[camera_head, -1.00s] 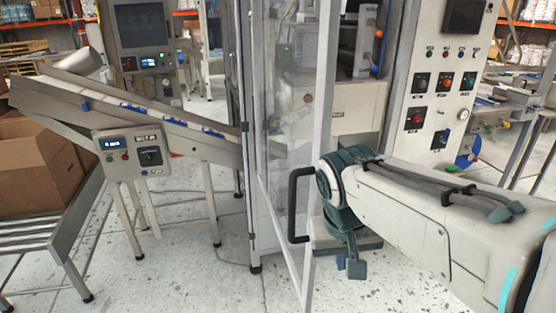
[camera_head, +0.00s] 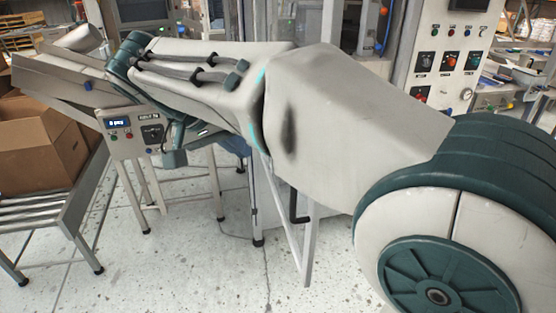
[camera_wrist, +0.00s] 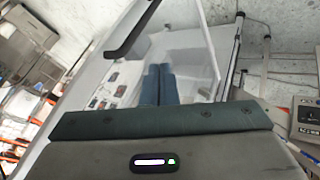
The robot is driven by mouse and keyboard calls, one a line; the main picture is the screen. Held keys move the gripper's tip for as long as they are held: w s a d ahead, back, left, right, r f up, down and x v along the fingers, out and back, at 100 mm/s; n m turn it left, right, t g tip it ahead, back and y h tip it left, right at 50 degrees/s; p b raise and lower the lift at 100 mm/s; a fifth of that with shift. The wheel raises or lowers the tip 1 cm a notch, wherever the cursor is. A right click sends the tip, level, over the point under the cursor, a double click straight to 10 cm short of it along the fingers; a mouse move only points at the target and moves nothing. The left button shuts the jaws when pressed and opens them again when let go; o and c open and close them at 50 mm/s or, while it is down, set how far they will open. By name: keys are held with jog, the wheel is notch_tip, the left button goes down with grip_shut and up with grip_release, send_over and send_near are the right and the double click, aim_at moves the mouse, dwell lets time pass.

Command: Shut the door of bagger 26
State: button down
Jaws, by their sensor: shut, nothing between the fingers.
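The door of bagger 26 is a clear panel in a pale frame (camera_head: 307,250). It stands open, swung out towards me, and my arm hides most of it in the head view. The lower end of its black handle (camera_head: 297,212) shows below my arm. In the wrist view the handle (camera_wrist: 132,30) crosses the top and the clear panel (camera_wrist: 197,65) lies ahead. My gripper (camera_wrist: 158,72) is shut and empty, its fingertips pointing at the door, below the handle in that picture. I cannot tell whether they touch it. In the head view my arm's end lies left of the door.
A sloping conveyor (camera_head: 60,78) with a control box (camera_head: 132,133) stands left, close to my arm's end. A cardboard box (camera_head: 38,150) sits on a roller table (camera_head: 45,205). The machine's control panel (camera_head: 448,55) is at the back right. The floor in front is clear.

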jog(key=w+d+f+p, duration=0.1)
jog(key=w+d+f, duration=0.2)
jog(key=d+f, duration=0.2)
jog(key=shift+d+f, duration=0.2)
jog(key=shift+d, duration=0.8)
jog(key=shift+d, duration=0.1)
